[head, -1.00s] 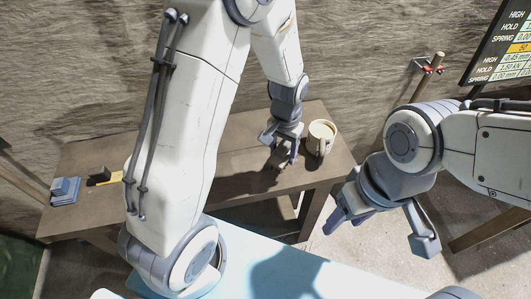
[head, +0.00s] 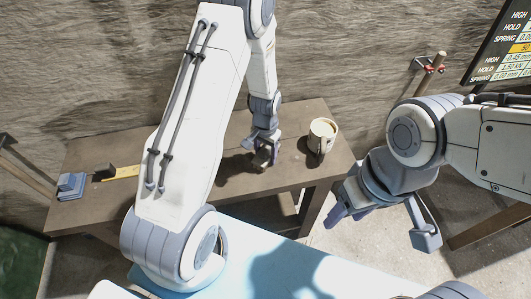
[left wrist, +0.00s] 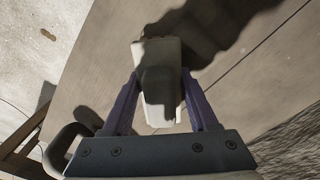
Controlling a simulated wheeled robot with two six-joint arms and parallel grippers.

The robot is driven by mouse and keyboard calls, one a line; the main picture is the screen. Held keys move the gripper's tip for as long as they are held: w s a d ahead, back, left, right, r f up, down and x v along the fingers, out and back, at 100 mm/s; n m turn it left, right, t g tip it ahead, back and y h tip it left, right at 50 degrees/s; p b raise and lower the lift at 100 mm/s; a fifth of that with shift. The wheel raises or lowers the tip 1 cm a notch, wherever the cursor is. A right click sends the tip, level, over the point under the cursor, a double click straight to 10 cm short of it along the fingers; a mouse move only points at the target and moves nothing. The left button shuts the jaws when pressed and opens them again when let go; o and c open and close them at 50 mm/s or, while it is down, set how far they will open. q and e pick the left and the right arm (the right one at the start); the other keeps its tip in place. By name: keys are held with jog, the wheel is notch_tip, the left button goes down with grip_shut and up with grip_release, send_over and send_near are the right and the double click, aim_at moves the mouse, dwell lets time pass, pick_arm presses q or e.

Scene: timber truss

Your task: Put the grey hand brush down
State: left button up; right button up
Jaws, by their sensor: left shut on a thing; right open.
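My left gripper (head: 265,160) is shut on the grey hand brush, low over the right part of the wooden table (head: 292,168). In the left wrist view the brush (left wrist: 158,58) is a pale block with a darker grey part, held between the purple fingers (left wrist: 160,80). In the head view the brush is small and mostly hidden by the gripper. I cannot tell whether it touches the tabletop. My right gripper (head: 382,224) is open and empty, in front of the table's right end.
At the table's left end are a blue block-like thing (head: 70,184), a dark block (head: 104,172) and a yellow strip (head: 124,172). The tabletop left of my left gripper looks clear, partly hidden by my arm.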

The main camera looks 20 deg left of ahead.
aim_at(266, 148)
pick_arm(q)
jog(key=shift+f, duration=0.2)
jog(key=o, duration=1.3)
jog(key=shift+r, duration=0.15)
notch_tip(266, 148, up, 12)
jog(key=shift+f+b, duration=0.15)
jog(key=shift+b, duration=0.45)
jog(key=s+d+r+m, duration=0.2)
jog(key=s+d+r, duration=0.55)
jog(key=d, duration=0.25)
jog(key=s+d+r+m, duration=0.1)
jog(key=s+d+r, duration=0.1)
jog(key=s, duration=0.6)
jog(key=s+d+r+m+h, duration=0.1)
jog(key=s+d+r+m, duration=0.1)
jog(key=s, duration=0.6)
